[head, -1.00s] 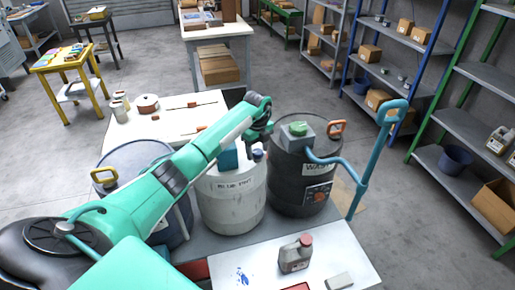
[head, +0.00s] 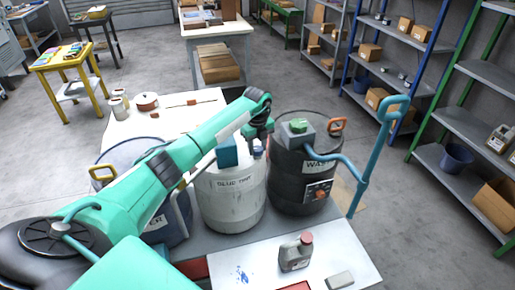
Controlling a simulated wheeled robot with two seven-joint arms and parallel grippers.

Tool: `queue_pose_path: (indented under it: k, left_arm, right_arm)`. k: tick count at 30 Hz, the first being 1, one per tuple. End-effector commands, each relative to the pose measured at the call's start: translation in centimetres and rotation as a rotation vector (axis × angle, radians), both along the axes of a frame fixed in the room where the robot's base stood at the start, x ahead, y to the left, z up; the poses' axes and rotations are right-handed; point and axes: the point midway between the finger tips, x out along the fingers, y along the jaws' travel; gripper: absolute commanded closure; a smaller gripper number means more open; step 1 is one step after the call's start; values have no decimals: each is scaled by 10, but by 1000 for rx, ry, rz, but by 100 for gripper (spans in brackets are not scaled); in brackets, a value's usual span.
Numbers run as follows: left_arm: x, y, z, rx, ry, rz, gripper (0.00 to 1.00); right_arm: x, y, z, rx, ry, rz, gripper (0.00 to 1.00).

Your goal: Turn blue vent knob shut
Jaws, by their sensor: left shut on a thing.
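The pale drum (head: 232,205), with a label reading something like "BLUE TINT", stands in the middle of the group. A blue block (head: 228,151) sits on its top, and the small blue vent knob (head: 258,153) shows at its right rear rim. My left arm reaches over from the left, and my left gripper (head: 258,145) points down at the knob, its fingers shut on it. The fingers are small and partly hidden by the wrist. My right gripper is not in view.
A black waste drum (head: 296,190) with a green-topped block and blue pump handle (head: 390,110) stands close on the right. A dark blue drum (head: 170,225) is at left, partly under my arm. A grey jug (head: 295,254) stands on the white front table.

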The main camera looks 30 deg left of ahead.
Motion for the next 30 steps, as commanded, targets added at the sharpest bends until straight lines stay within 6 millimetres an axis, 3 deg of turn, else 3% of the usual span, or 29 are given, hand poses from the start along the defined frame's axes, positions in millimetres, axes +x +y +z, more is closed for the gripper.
queue_pose_path:
  k: [30]
  left_arm:
    - [1,0,-1,1,-4,-960,86]
  right_arm:
    - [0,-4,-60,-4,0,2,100]
